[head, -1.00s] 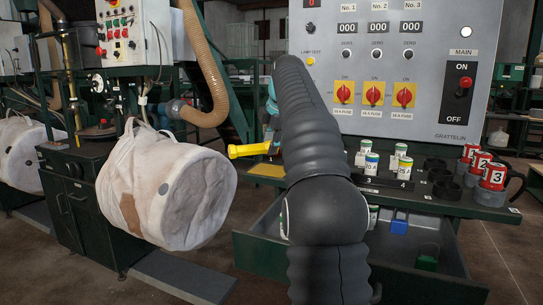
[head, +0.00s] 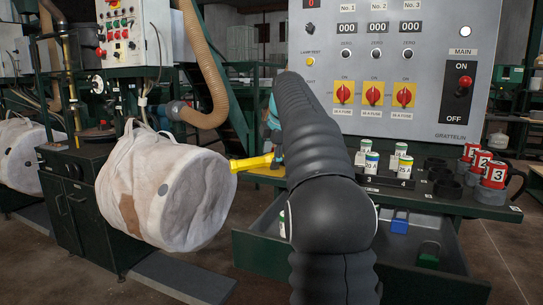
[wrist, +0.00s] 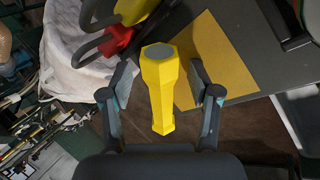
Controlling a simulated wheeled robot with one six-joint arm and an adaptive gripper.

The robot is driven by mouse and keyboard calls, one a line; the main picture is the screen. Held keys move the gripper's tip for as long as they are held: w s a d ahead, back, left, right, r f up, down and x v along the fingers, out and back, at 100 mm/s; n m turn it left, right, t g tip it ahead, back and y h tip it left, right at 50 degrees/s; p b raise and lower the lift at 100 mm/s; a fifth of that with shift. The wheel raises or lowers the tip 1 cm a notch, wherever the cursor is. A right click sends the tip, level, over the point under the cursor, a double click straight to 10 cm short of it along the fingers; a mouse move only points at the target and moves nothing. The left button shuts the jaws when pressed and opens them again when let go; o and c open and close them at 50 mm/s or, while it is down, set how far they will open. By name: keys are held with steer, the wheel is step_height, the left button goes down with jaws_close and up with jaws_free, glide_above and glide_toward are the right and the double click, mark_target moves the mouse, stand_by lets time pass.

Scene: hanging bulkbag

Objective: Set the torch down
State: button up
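The yellow torch (head: 252,162) shows in the head view at the left front edge of the bench, its thick end pointing left. In the wrist view, the torch (wrist: 162,88) lies between the two fingers of my gripper (wrist: 161,85), with its grey end face toward the top. A gap shows on both sides of the torch, so the fingers look open around it. The yellow mat (wrist: 214,60) lies to its right and partly behind it. I cannot tell whether the torch rests on the bench. In the head view my arm hides most of my gripper.
The white bulk bag (head: 165,190) hangs close to the left of the torch. An open green drawer (head: 262,252) juts out below the bench.

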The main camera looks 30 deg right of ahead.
steer(key=p+v, duration=0.1)
steer(key=v, duration=1.1)
steer(key=shift+r, duration=0.1)
stand_by(1.2)
